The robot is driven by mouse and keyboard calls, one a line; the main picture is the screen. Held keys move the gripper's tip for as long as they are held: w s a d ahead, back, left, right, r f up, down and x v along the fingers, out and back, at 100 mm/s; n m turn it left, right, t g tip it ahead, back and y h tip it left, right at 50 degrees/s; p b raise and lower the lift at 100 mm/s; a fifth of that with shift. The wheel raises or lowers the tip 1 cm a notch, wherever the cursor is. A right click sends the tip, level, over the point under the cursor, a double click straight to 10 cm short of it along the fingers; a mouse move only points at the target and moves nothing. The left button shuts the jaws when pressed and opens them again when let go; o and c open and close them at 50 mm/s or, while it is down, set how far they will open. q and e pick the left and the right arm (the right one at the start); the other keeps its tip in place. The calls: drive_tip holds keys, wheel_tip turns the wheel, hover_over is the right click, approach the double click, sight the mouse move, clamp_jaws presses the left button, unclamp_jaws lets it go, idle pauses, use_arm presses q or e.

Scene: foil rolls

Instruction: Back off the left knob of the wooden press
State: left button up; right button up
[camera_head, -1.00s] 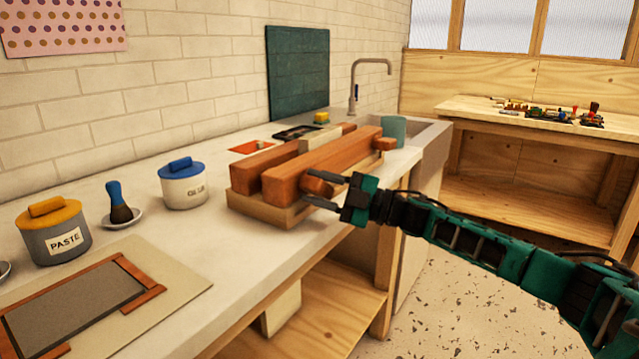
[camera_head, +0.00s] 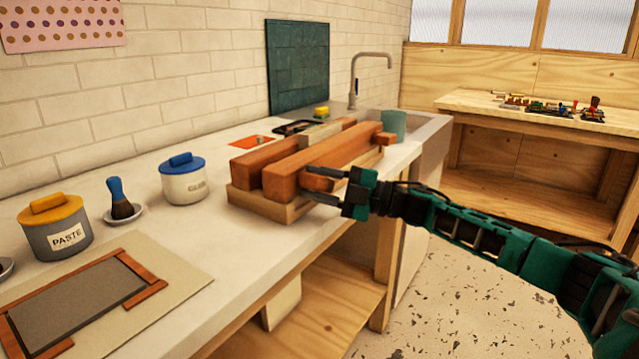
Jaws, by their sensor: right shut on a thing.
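The wooden press (camera_head: 325,157) lies on the white counter, with two reddish-brown beams on a paler base and a light block between them. Its left knob (camera_head: 316,180) sticks out of the front beam near the beam's left end. The other knob (camera_head: 384,139) shows at the right end. My right gripper (camera_head: 318,184) comes in from the right with its two grey fingers on either side of the left knob, shut on it. The far side of the knob is hidden by the fingers. My left gripper is not in view.
A white glue jar (camera_head: 184,180), a blue-handled brush (camera_head: 120,200) and a grey paste jar (camera_head: 55,228) stand left of the press. A framed board (camera_head: 80,300) lies in front. Behind are a sponge (camera_head: 321,112), a green cup (camera_head: 393,125) and the sink tap (camera_head: 354,75).

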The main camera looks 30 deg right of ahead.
drive_tip(key=shift+w+r, duration=0.1)
drive_tip(key=shift+r, duration=0.2)
idle(0.4)
drive_tip(key=o, duration=0.6)
drive_tip(key=shift+o, duration=1.2)
drive_tip(key=shift+a+f, duration=0.1)
drive_tip(key=shift+f, duration=0.2)
drive_tip(key=v, duration=1.3)
drive_tip(key=shift+p, duration=0.3)
drive_tip(key=shift+w, duration=0.1)
